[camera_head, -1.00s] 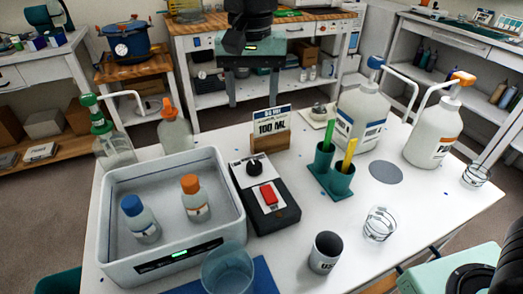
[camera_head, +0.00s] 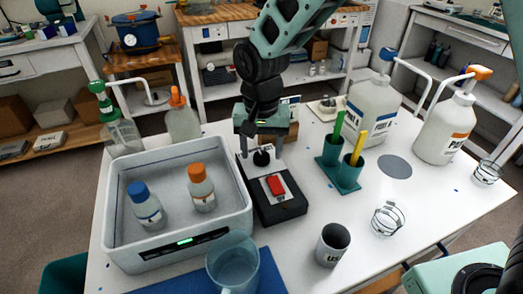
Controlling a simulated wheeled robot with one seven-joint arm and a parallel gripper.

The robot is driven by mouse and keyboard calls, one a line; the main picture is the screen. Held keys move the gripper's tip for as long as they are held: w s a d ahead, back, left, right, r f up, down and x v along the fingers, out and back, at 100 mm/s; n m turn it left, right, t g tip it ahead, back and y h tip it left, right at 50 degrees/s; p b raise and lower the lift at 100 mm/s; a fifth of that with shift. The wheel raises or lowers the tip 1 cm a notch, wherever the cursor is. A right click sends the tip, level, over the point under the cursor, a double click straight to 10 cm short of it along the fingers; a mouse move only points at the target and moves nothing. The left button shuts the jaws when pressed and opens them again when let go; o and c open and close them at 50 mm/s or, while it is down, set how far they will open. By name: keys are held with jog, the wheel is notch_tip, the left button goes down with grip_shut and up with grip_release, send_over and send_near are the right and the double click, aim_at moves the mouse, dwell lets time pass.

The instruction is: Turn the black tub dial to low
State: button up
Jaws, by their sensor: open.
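The black dial (camera_head: 261,158) sits at the far end of a dark control box (camera_head: 277,210), beside the grey-white tub. The box also has a red switch (camera_head: 275,186) nearer the front. The tub (camera_head: 108,205) has a lit green display on its front wall. My gripper (camera_head: 260,152) points down over the dial, its two fingers apart, one on each side of it. I cannot tell whether the fingers touch the dial. The dial's pointer and markings are too small or covered to read.
Bottles with blue (camera_head: 145,205) and orange (camera_head: 201,188) caps stand in the tub. A clear pitcher (camera_head: 232,265) stands in front. Teal holders (camera_head: 340,172) with green and yellow sticks, a dark-mouthed cup (camera_head: 332,245) and a glass (camera_head: 388,220) are to the right. The 100 ML sign is mostly hidden behind my gripper.

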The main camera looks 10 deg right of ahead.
jog(key=shift+f, duration=0.5)
jog(key=c, duration=1)
jog(key=shift+r+n+p, duration=0.1)
jog(key=shift+n+p, duration=0.2)
jog(key=shift+n, duration=0.1)
jog(key=n+p, duration=0.2)
jog(key=n, duration=0.1)
jog(key=shift+n, duration=0.3)
jog(key=n+p, duration=0.2)
jog(key=n, duration=0.3)
jog(key=shift+w, duration=0.1)
jog(key=shift+n, duration=0.3)
